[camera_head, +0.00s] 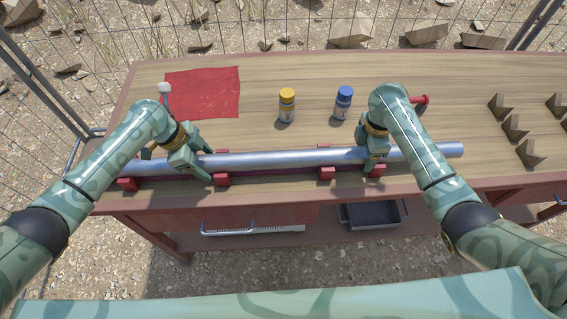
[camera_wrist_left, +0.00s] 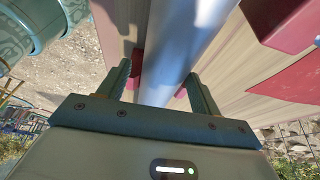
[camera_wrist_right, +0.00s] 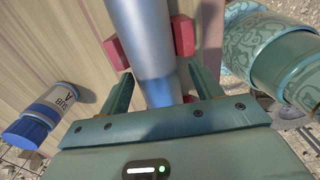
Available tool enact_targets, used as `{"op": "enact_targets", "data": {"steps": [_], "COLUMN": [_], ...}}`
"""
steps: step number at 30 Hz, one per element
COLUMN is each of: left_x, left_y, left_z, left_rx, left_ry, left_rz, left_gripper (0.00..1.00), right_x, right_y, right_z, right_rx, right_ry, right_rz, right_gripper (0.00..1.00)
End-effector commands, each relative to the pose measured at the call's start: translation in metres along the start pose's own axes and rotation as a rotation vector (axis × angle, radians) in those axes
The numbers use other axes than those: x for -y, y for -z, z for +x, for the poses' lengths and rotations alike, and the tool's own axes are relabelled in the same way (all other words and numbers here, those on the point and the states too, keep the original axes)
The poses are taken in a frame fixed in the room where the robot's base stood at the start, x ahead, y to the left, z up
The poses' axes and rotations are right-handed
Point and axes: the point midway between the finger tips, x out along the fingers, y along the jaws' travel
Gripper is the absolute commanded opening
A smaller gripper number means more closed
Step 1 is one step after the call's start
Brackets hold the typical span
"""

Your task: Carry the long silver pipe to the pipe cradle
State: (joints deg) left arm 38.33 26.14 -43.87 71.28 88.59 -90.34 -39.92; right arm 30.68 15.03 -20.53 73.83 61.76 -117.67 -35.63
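The long silver pipe (camera_head: 280,158) lies across the front of the wooden table, level with several red blocks (camera_head: 222,179). My left gripper (camera_head: 203,163) is open, its fingers on either side of the pipe near its left part. In the left wrist view the pipe (camera_wrist_left: 172,60) runs between the fingers with gaps at both sides. My right gripper (camera_head: 372,160) is open and straddles the pipe near its right part; the right wrist view shows the pipe (camera_wrist_right: 152,55) between spread fingers. Brown notched blocks (camera_head: 515,127), perhaps the pipe cradle, stand at the right.
A yellow-capped bottle (camera_head: 287,105) and a blue-capped bottle (camera_head: 343,103) stand behind the pipe. A red cloth (camera_head: 203,92) lies at the back left. A red-handled item (camera_head: 421,100) is beside my right arm. A grey tray (camera_head: 373,215) sits below the tabletop.

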Motion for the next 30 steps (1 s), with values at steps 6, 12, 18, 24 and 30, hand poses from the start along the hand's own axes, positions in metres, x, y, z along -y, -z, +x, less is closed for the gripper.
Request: {"op": "enact_targets", "data": {"steps": [6, 12, 18, 24, 30], "left_x": [0.0, 0.001, 0.001, 0.0, 0.0], "left_y": [0.0, 0.0, -0.001, 0.0, 0.0], "left_z": [-0.005, -0.041, -0.087, -0.115, -0.121], "left_rx": [-0.001, 0.0, 0.002, 0.0, 0.0], "left_ry": [0.001, 0.004, 0.003, 0.002, 0.0], "left_rz": [0.0, 0.002, 0.002, 0.001, 0.0], "left_gripper": [0.64, 0.64, 0.64, 0.64, 0.64], "right_x": [0.0, 0.0, 0.0, 0.0, -0.001], "right_y": [0.001, 0.001, 0.001, 0.001, 0.001], "right_z": [0.0, 0.0, 0.0, 0.0, -0.02], "right_rx": [-0.001, -0.002, -0.002, -0.002, -0.004], "right_ry": [0.0, 0.0, 0.0, 0.0, -0.003], "right_rz": [0.0, -0.001, -0.001, -0.001, -0.002], "right_gripper": [0.64, 0.64, 0.64, 0.64, 0.64]}}
